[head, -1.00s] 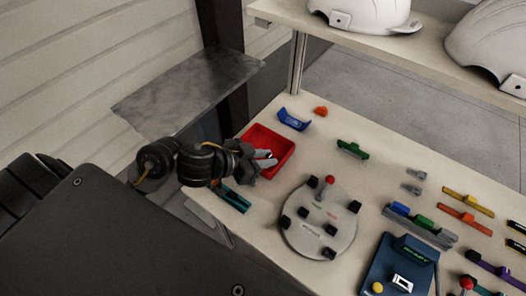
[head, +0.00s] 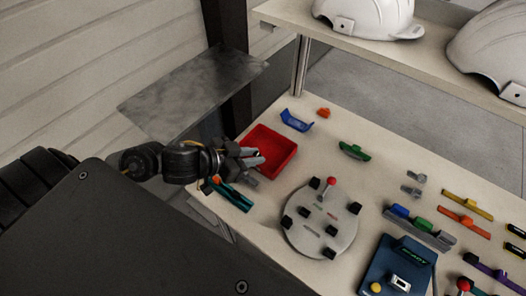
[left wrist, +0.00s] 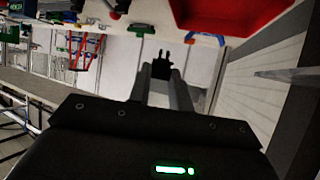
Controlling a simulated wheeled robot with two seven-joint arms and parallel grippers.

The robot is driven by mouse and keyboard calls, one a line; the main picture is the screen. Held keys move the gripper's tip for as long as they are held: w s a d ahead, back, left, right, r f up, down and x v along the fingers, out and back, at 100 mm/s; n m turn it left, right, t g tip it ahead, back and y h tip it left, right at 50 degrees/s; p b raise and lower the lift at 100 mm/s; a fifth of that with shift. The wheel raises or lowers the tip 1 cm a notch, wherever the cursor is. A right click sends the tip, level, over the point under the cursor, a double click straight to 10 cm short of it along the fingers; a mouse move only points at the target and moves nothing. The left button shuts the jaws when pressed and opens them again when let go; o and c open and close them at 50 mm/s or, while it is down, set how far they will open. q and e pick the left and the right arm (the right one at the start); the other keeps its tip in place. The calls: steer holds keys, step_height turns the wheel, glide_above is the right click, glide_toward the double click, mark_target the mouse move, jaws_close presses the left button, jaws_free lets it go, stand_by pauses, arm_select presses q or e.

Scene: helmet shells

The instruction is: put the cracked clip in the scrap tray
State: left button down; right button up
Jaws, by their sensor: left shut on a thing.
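The red tray (head: 284,161) lies at the table's back left corner in the head view. Its red wall (left wrist: 225,18) also shows at the top right of the left wrist view. My left gripper (head: 260,157) is over the tray's left part. In the left wrist view its two fingers (left wrist: 163,75) are shut on a small black clip (left wrist: 163,61) with short prongs. The clip is hard to make out in the head view, and I cannot see a crack in it. My right gripper is not in view.
A teal part (head: 236,199) lies close to the tray's near side. A round grey plate (head: 322,236) with several black blocks and a red knob stands right of it. A blue part (head: 296,121) and a green part (head: 354,151) lie farther back. A shelf with white helmets (head: 367,15) is above.

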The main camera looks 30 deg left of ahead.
arm_select(q)
steer(key=w+a+f+b, duration=0.1)
steer(key=w+a+f, duration=0.1)
steer(key=w+f, duration=0.1)
steer(key=w+a+f+b, duration=0.2)
steer(key=w+f, duration=0.1)
steer(key=w, duration=0.1)
steer(key=w+a+f+b, duration=0.1)
steer(key=w+a+f, duration=0.1)
steer(key=w, duration=0.2)
steer(key=shift+w+a+f, duration=0.15)
steer(key=shift+a+f, duration=0.05)
steer(key=shift+f, duration=0.2)
steer(key=shift+w+a+f, duration=0.15)
steer(key=shift+w+f, duration=0.1)
steer(key=shift+f, duration=0.1)
steer(key=shift+w+a+f, duration=0.1)
steer(key=shift+w+f, duration=0.05)
steer(key=shift+f, duration=1.6)
steer(key=shift+f, duration=0.1)
steer(key=c, duration=1.6)
jaws_free()
steer(key=shift+o, duration=0.2)
